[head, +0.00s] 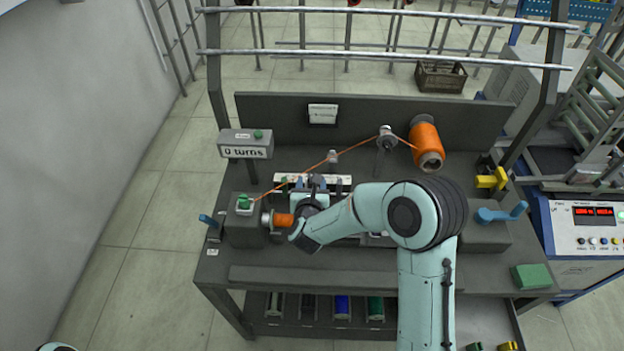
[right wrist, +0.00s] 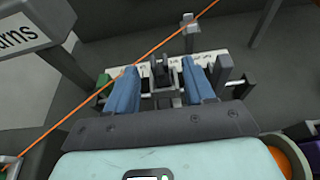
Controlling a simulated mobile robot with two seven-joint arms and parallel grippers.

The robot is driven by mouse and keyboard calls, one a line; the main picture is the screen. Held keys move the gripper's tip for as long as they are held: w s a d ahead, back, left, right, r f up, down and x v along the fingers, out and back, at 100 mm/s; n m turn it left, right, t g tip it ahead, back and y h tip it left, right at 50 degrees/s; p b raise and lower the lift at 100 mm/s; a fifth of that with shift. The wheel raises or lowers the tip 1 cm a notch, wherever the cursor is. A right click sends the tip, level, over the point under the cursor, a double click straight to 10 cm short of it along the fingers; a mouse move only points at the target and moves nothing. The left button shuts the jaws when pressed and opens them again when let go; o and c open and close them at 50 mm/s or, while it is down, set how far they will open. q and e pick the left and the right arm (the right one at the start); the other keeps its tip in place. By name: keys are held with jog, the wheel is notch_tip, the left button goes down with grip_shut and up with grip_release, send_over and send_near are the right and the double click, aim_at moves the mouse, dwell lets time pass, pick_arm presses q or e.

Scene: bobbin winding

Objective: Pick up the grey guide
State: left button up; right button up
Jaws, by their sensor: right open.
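The grey guide (right wrist: 163,82) is a dark grey forked piece, standing in front of a white marked strip (right wrist: 190,72). My right gripper (right wrist: 162,90) is open, with one blue finger on each side of the guide. I see a gap beside the guide, but cannot tell whether either finger touches it. In the head view my right gripper (head: 318,184) reaches over the middle of the bench, and its wrist and forearm hide part of the bench behind it. My left gripper is not in view.
An orange wire (head: 300,177) slants across from a large orange spool (head: 426,143), close to my right gripper. An orange bobbin (head: 284,220) sits left of my wrist. A sign box (head: 245,152) reads "0 turns". A blue crank (head: 500,213) is at the right.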

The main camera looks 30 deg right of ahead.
jog(key=shift+x, duration=0.95)
grip_shut()
jog(key=shift+r, duration=0.15)
